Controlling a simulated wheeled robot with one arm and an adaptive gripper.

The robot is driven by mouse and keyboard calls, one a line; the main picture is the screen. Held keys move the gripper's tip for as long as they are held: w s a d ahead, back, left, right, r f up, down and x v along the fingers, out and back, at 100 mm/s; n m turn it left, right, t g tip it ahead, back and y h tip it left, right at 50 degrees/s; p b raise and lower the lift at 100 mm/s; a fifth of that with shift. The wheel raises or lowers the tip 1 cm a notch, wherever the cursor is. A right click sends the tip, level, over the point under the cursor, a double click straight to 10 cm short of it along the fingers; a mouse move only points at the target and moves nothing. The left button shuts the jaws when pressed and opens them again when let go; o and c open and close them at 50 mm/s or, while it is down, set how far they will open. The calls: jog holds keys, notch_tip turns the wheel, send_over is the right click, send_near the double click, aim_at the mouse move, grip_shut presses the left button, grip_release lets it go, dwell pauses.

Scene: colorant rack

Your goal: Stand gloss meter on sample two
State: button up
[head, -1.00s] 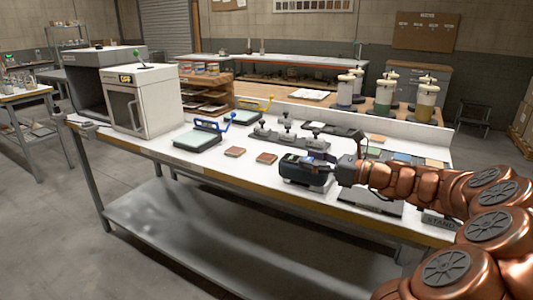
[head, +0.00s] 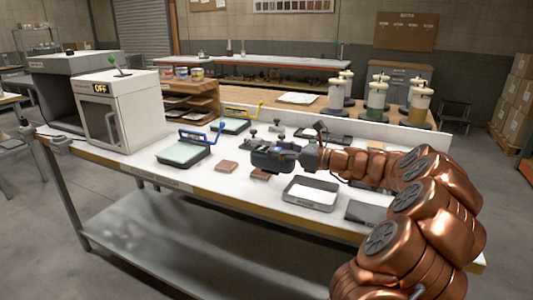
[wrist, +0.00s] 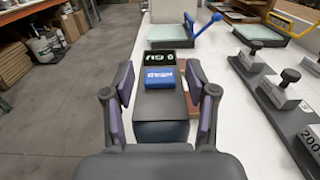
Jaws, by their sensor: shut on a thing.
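The gloss meter (head: 268,155) is a dark, boxy device with a lit display and blue label, which show in the wrist view (wrist: 160,78). My gripper (head: 291,155) is shut on it, with a finger along each side in the wrist view (wrist: 163,92). Two small brown sample tiles lie near the bench's front: a left one (head: 227,166) and a right one (head: 261,174). The meter is above and just behind the right tile in the head view, partly covering it. A brown edge (wrist: 183,98) shows beside the meter in the wrist view. I cannot tell which tile is sample two.
A grey tray (head: 312,193) with a white inside sits to the right. A blue-handled device (head: 184,153) stands left of the tiles. The bench's yellow front edge (head: 200,189) is close to the tiles.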

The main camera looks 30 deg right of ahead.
jog(key=shift+w+d+f, duration=0.2)
jog(key=shift+w+f, duration=0.5)
jog(key=shift+w, duration=0.6)
jog(key=shift+w+d+f, duration=0.15)
jog(key=shift+w+f, duration=0.55)
jog(key=shift+w, duration=0.6)
jog(key=shift+w+d+f, duration=0.2)
jog(key=shift+w+f, duration=0.5)
jog(key=shift+w, duration=0.6)
jog(key=o, duration=1.6)
jog(key=shift+f, duration=0.1)
jog(key=shift+s+d, duration=0.15)
jog(key=shift+s, duration=0.05)
jog(key=v, duration=1.1)
jog(key=shift+s+d, duration=0.2)
